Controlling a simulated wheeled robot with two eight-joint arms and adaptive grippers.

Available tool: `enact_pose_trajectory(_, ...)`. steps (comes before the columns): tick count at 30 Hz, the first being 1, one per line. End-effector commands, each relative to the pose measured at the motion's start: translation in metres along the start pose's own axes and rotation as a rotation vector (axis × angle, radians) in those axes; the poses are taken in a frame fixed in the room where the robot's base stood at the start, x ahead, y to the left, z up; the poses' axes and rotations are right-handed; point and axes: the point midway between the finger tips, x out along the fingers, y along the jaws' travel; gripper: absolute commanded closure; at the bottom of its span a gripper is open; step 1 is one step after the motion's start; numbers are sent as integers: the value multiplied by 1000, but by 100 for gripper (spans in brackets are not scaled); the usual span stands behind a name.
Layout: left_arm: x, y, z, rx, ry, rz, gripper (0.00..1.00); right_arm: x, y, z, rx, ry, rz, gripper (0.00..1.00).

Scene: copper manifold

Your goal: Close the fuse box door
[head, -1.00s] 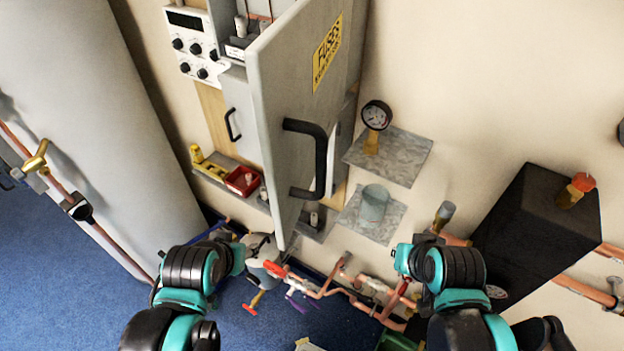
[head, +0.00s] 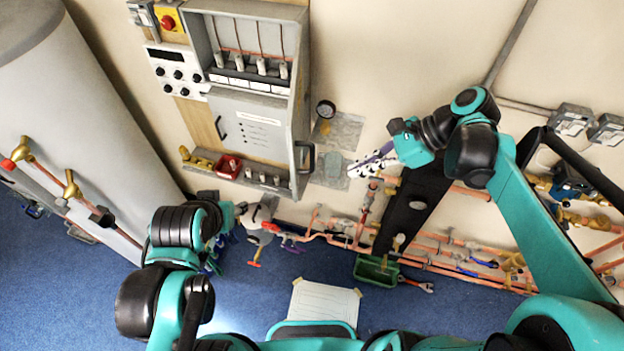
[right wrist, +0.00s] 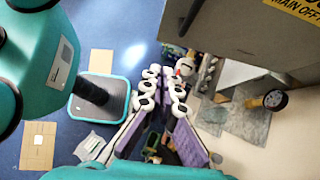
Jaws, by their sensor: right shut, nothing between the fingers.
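The grey fuse box (head: 250,42) on the wall is open, with several white fuses showing inside. Its grey door (head: 299,110) stands swung out on the right side, seen almost edge-on, with a dark handle (head: 306,158) near its lower end. In the right wrist view the door (right wrist: 225,35) fills the upper right, with a yellow label at its top. My right gripper (head: 362,169) is shut and empty, right of the handle and apart from it; its fingers also show in the right wrist view (right wrist: 163,88). My left gripper (head: 262,212) hangs below the fuse box; its fingers are unclear.
A red tray (head: 229,166) is on a ledge below the box. The wall above the gauge is clear.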

Motion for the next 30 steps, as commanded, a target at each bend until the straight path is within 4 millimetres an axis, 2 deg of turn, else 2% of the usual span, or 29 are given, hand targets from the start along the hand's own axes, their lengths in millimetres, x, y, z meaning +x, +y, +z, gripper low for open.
enact_pose_trajectory(5, -2, 0, -1, 0, 0, 0, 57, 10, 0, 2, 12, -7, 6, 100)
enact_pose_trajectory(19, -9, 0, -6, 0, 0, 0, 57, 103, 0, 4, 8, -6, 6, 100)
enact_pose_trajectory(24, -16, 0, -11, 0, 0, 0, 57, 118, 0, 23, 8, -5, 6, 100)
enact_pose_trajectory(30, -17, 0, -12, 0, 0, 0, 57, 127, 0, 30, 10, -5, 4, 100)
